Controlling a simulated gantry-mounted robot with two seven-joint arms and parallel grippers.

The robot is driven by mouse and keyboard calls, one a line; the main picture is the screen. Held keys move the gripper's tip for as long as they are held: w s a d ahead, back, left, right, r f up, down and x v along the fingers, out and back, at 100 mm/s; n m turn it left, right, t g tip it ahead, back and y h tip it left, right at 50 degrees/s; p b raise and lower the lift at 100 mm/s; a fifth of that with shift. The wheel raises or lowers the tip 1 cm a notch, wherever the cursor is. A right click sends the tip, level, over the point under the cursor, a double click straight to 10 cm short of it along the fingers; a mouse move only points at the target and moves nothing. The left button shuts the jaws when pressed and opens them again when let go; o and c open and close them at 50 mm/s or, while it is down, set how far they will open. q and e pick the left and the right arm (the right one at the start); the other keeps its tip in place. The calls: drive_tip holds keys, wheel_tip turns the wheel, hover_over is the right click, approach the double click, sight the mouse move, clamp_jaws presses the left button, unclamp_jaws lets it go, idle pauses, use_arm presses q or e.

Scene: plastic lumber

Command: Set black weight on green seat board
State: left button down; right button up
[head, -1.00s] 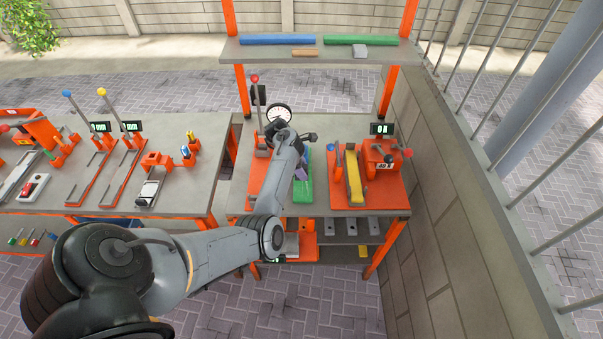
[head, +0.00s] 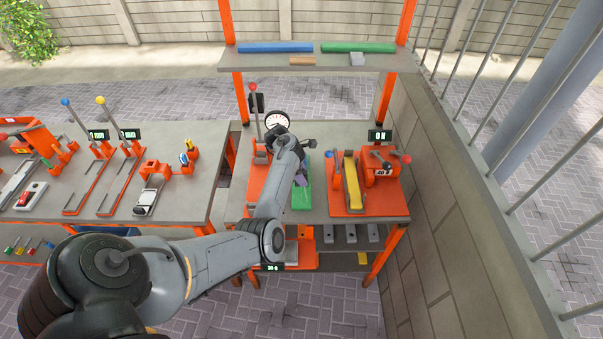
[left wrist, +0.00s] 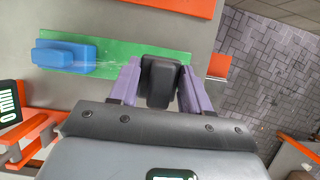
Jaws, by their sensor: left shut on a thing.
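The black weight (left wrist: 160,80) is held upright between the purple fingers of my left gripper (left wrist: 154,88) in the left wrist view. The gripper is shut on it, at the right part of the green seat board (left wrist: 110,62). Whether the weight touches the board or is just above it, I cannot tell. A blue block (left wrist: 65,57) sits on the board's left part. In the head view the green board (head: 303,196) lies on the right bench, partly hidden by my left arm and gripper (head: 301,179). The weight cannot be made out there. My right gripper is out of view.
An orange-based machine with a yellow strip (head: 352,188) stands right of the board. A dial gauge (head: 277,121) and lever stand behind. A shelf (head: 320,62) with blue and green bars spans the back. A block wall (head: 440,220) bounds the right.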

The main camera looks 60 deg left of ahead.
use_arm(q)
drive_tip(key=shift+f+b, duration=0.95)
drive_tip(key=shift+f, duration=1.25)
drive_tip(key=shift+f+b, duration=0.5)
drive_tip(key=shift+f, duration=0.05)
drive_tip(key=shift+f+b, duration=0.6)
drive_tip(key=shift+f, duration=0.35)
drive_tip(key=shift+c, duration=2.2)
unclamp_jaws()
drive_tip(key=shift+o, duration=0.6)
drive_tip(key=shift+f, duration=0.15)
drive_tip(key=o, duration=0.3)
